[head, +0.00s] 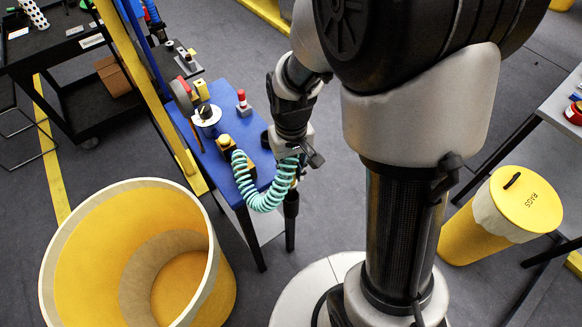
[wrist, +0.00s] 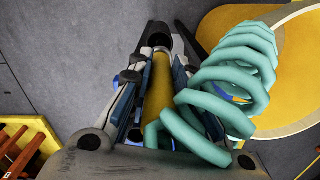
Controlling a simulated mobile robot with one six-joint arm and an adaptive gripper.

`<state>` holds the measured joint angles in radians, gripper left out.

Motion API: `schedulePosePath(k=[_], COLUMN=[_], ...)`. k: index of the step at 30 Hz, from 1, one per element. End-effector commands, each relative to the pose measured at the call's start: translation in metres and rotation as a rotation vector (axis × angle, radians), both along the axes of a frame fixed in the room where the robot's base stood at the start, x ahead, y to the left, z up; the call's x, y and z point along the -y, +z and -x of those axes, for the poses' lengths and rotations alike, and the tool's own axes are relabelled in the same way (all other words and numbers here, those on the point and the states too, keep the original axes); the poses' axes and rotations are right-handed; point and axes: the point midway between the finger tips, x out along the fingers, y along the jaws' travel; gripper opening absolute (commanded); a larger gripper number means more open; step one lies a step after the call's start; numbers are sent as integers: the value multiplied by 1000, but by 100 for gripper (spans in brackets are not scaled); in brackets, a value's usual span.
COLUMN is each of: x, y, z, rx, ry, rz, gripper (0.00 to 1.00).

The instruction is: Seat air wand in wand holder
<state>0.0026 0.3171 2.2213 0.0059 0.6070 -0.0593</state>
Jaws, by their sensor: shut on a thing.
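My gripper (head: 298,163) hangs just off the right edge of the blue-topped table, and its fingers point down. In the wrist view my gripper (wrist: 158,78) is shut on the air wand (wrist: 159,82), a yellow rod with a dark end. A teal coiled hose (head: 255,190) loops from the table's fittings to my gripper; it also shows right of the wand in the wrist view (wrist: 225,85). A dark cup-like part (head: 266,139) sits at the table's right edge, left of my gripper; I cannot tell whether it is the wand holder. The wand is mostly hidden in the head view.
The blue tabletop (head: 232,134) carries a red-and-white piece (head: 243,103) and several yellow fittings. A large yellow bin (head: 125,200) stands at lower left. A yellow rag bin (head: 500,215) stands at right. A black cart (head: 70,60) is at upper left.

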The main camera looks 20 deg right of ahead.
Motion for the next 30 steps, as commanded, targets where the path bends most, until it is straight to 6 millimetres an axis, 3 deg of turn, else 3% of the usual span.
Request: schedulePosePath(k=[30], x=[0], y=[-26], z=[0], rx=[0], ry=[0], rz=[0], gripper=[0])
